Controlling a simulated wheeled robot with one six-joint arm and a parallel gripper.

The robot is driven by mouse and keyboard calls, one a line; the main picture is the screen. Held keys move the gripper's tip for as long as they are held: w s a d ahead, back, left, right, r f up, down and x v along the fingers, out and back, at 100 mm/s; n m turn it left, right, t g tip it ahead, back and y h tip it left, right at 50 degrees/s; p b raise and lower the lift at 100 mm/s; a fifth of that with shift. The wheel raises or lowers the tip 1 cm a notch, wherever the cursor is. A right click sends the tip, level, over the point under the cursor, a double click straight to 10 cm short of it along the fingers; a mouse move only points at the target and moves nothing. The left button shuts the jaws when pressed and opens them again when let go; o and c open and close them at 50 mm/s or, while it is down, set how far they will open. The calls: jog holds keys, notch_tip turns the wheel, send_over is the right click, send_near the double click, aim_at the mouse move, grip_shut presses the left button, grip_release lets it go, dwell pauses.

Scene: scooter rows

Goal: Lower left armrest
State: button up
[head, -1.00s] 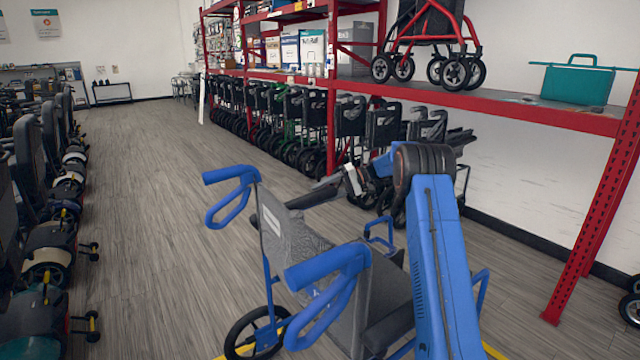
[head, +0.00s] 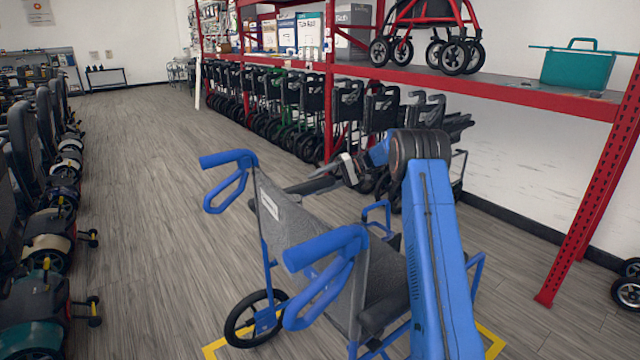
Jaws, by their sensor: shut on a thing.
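A blue-framed wheelchair with a grey backrest (head: 310,225) stands in front of me, seen from behind. Its left armrest (head: 310,187) is a dark bar running forward from the left side of the backrest, at about the level of its upper part. My gripper (head: 343,172) is at the front end of this bar, beyond the backrest, and looks shut on it. The fingertips are small and hard to make out. The other armrest (head: 384,312) is a dark pad low on the right, partly behind my blue arm. My arm also hides part of the seat.
Blue push handles (head: 318,248) stick out towards me. Yellow lines (head: 212,349) mark the floor under the wheelchair. A red shelf rack (head: 500,88) with folded wheelchairs (head: 290,105) below stands to the right. Scooters (head: 40,300) line the left. The aisle between is clear.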

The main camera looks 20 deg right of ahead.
jog(key=shift+f, duration=0.3)
jog(key=v, duration=1.7)
jog(key=shift+d+r, duration=0.2)
jog(key=shift+r, duration=0.15)
